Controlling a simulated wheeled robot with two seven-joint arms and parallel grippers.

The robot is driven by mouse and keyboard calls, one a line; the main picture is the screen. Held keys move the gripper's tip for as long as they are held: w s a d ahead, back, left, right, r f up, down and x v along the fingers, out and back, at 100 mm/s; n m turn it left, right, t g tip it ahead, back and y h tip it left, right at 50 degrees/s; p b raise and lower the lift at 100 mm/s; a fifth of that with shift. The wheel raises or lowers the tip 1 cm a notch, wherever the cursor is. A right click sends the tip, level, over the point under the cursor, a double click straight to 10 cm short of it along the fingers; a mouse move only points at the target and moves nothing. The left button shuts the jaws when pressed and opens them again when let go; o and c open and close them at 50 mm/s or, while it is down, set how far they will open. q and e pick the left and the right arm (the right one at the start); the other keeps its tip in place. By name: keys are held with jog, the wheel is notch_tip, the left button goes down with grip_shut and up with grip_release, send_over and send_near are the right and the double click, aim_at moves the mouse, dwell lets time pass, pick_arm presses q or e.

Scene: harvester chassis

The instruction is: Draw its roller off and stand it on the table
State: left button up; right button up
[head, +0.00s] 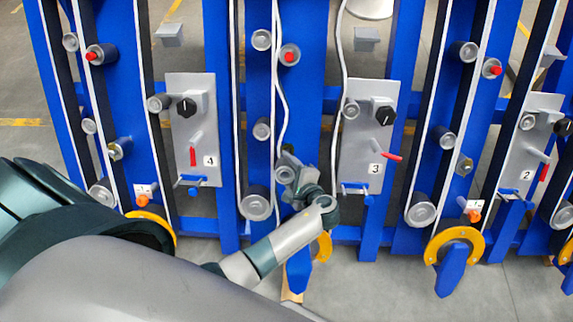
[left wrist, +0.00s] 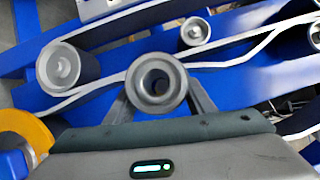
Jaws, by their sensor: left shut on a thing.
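My left gripper (head: 290,176) reaches up from the lower left to the blue upright between panels 4 and 3. In the left wrist view its two fingers are shut on a grey roller (left wrist: 157,84) with a dark round hole in its end. Blue frame and a white-edged belt (left wrist: 105,88) show behind the roller. In the head view the gripper mostly hides the roller. The belt (head: 284,105) above the gripper hangs loose and wavy. Whether the roller is clear of its shaft cannot be told. No table surface shows. My right gripper is not in view.
A larger roller (head: 257,206) sits just left of the gripper. Panel 3 (head: 362,140) with a black knob and red lever stands close on the right, panel 4 (head: 193,130) on the left. A yellow ring (head: 455,247) is at lower right. Grey floor lies in front.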

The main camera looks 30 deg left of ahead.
pick_arm(q)
jog(key=shift+s+d+r, duration=0.1)
jog(key=shift+s+r, duration=0.1)
jog(key=shift+r, duration=0.05)
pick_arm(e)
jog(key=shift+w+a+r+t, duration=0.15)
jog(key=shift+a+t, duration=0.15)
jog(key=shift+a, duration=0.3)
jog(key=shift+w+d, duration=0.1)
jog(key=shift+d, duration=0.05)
